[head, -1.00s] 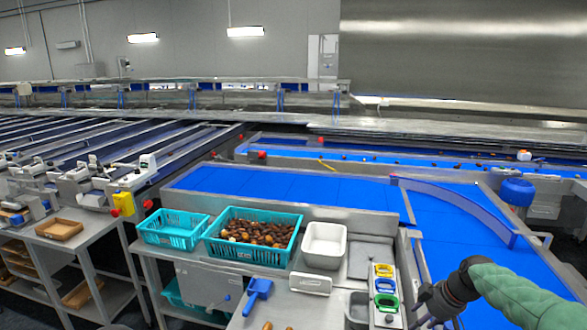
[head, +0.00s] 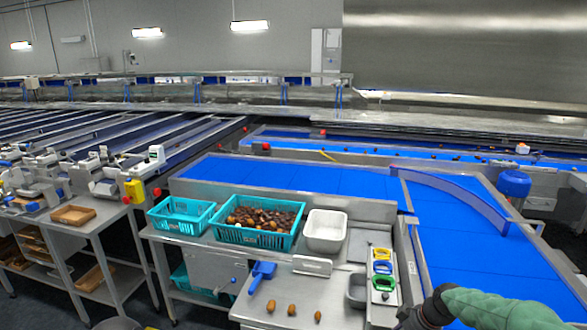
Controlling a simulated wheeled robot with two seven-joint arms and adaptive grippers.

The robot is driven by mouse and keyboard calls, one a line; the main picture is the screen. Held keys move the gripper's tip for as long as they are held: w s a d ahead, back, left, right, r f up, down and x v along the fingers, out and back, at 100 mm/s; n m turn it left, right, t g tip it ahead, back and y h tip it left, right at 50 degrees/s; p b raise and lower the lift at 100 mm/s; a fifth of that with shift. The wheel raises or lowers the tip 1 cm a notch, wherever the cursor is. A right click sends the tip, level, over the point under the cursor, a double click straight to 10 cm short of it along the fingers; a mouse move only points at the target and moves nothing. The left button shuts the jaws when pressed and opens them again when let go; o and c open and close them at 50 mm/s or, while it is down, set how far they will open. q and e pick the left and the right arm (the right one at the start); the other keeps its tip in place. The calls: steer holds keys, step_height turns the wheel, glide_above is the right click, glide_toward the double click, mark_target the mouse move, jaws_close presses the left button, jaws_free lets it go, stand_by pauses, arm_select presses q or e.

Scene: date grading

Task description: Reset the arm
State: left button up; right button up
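My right arm comes in at the lower right, in a green sleeve with a dark wrist. My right gripper (head: 412,322) is at the bottom edge, mostly cut off, right of the steel table (head: 330,285) and near the belt's edge. Its fingers cannot be made out. My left gripper is not in view. Three dates lie loose on the table front: one at the left (head: 271,306), one in the middle (head: 292,309) and one at the right (head: 317,316).
A teal crate full of dates (head: 240,236), an emptier teal crate (head: 178,227) and a white bin (head: 325,246) stand along the table's back. A blue scoop (head: 261,275) and a holder with coloured rings (head: 382,290) lie nearer. A blue conveyor (head: 460,240) runs at the right.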

steer(key=s+a+f+m+g, duration=0.1)
steer(key=s+a+f, duration=0.25)
steer(key=f, duration=0.25)
steer(key=s+a+f+m, duration=0.1)
steer(key=s+a+f, duration=0.25)
steer(key=f, duration=0.25)
steer(key=s+a+f+m+g, duration=0.1)
steer(key=s+a+f+m, duration=0.1)
steer(key=a+f, duration=0.3)
steer(key=s+a+f+m, duration=0.2)
steer(key=s+a+f, duration=0.2)
steer(key=s, duration=0.5)
steer(key=s+a+f+m, duration=0.2)
steer(key=s+a+f, duration=0.2)
steer(key=s, duration=0.5)
steer(key=shift+s+f+g+y, duration=0.3)
steer(key=shift+f+g+y, duration=0.1)
steer(key=shift+f, duration=0.35)
